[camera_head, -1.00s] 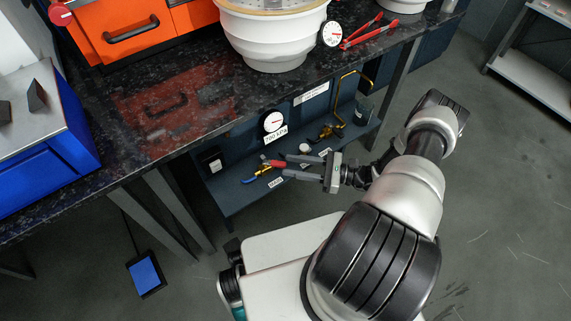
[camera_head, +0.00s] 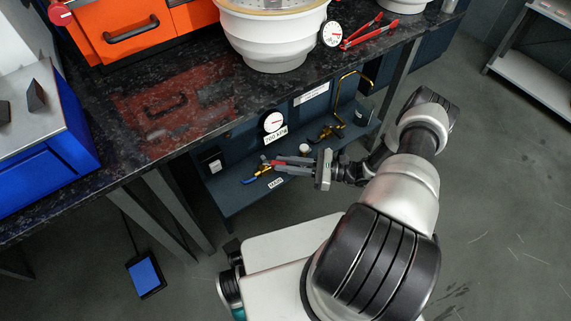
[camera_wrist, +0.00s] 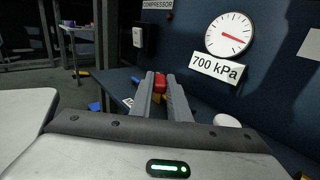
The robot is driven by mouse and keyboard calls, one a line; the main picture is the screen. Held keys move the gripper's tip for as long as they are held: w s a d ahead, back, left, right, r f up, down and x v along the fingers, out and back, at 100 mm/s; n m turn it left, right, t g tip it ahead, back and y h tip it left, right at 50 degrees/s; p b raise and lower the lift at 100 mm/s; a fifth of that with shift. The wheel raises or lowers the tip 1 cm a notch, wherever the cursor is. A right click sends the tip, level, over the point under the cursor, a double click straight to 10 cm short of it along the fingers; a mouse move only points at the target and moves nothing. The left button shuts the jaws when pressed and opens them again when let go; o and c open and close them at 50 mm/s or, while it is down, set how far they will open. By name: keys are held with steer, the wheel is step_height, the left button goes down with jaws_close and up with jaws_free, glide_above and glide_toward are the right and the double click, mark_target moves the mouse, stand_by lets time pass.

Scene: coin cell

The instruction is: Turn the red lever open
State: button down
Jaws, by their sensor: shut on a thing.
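The red lever (camera_wrist: 160,80) shows between the tips of my two grey fingers in the wrist view. My gripper (camera_wrist: 161,84) is shut on it, and the fingers hide part of it. In the head view my gripper (camera_head: 280,166) reaches left over the low shelf under the counter, and only a little red shows at its tips. A brass-coloured valve body and a blue handle (camera_head: 249,180) lie just left of the fingertips. How far the lever is turned cannot be told.
A dial gauge (camera_head: 273,122) marked 700 kPa is on the back panel above the shelf (camera_head: 232,198). A white round knob (camera_wrist: 227,121) stands right of my fingers. A brass pipe fitting (camera_head: 327,133) is farther right. The counter edge overhangs the shelf.

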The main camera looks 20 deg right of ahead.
steer(key=shift+w+d+n+g+y, duration=0.15)
steer(key=shift+w+n+g+y, duration=0.25)
steer(key=shift+n+g, duration=0.45)
steer(key=shift+w+d+n+g+y, duration=0.15)
steer(key=shift+w+n+g+y, duration=0.3)
steer(key=shift+g, duration=0.7)
steer(key=shift+s, duration=0.1)
steer(key=c, duration=1.7)
jaws_free()
